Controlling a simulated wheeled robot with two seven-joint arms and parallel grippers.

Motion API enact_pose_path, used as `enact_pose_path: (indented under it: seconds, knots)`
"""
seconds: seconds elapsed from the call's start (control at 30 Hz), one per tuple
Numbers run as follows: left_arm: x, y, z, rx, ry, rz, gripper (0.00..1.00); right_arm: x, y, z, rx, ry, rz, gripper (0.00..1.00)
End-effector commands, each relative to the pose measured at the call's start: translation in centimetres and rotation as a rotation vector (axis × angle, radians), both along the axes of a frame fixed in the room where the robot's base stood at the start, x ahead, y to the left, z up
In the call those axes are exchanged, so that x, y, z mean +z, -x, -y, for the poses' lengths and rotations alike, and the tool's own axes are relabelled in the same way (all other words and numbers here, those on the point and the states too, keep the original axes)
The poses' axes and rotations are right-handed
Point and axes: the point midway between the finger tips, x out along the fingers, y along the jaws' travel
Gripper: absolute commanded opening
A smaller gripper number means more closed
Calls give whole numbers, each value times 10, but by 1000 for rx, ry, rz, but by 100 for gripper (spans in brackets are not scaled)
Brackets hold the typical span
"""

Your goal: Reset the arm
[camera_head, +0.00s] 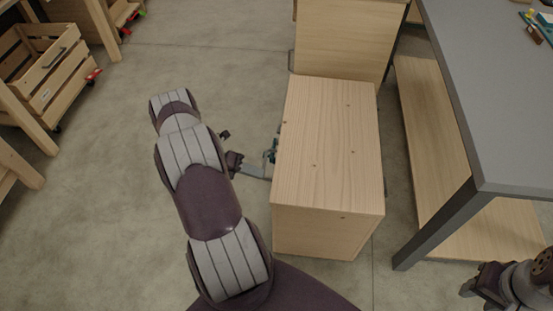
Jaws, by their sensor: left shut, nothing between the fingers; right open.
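My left arm (208,200) rises from the bottom middle, bent, with purple and grey links. Its gripper (255,171) shows to the right of the arm, partly hidden behind it. It is shut and empty, with its tip close to the left side of a light wooden box (325,150). I cannot tell whether it touches the box or the small metal fitting (271,152) there. My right gripper (470,288) is at the bottom right corner, partly cut off by the frame; it is open, below the grey table.
A taller wooden cabinet (345,40) stands behind the box. A grey table (500,90) with a wooden lower shelf (425,130) is at the right. A slatted wooden crate (45,70) on wheels stands at the upper left. The concrete floor (90,220) left of my arm is clear.

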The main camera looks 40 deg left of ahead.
Motion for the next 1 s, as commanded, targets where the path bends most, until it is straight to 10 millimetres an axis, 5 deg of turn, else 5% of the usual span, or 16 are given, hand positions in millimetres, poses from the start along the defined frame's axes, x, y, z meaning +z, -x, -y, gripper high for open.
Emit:
enact_pose_path:
  seconds: [0.3,0.77,0.9,1.0]
  knots:
    - [19,43,-62,9,-4,4,0,-8,0,0,0,0,-2,43]
    - [18,49,-79,80,7,-77,0,-8,0,0,0,0,-2,43]
    - [-14,20,-132,784,142,-365,0,-7,0,0,0,0,-2,43]
    - [4,1,-163,1408,326,-591,0,-7,0,0,0,0,-2,43]
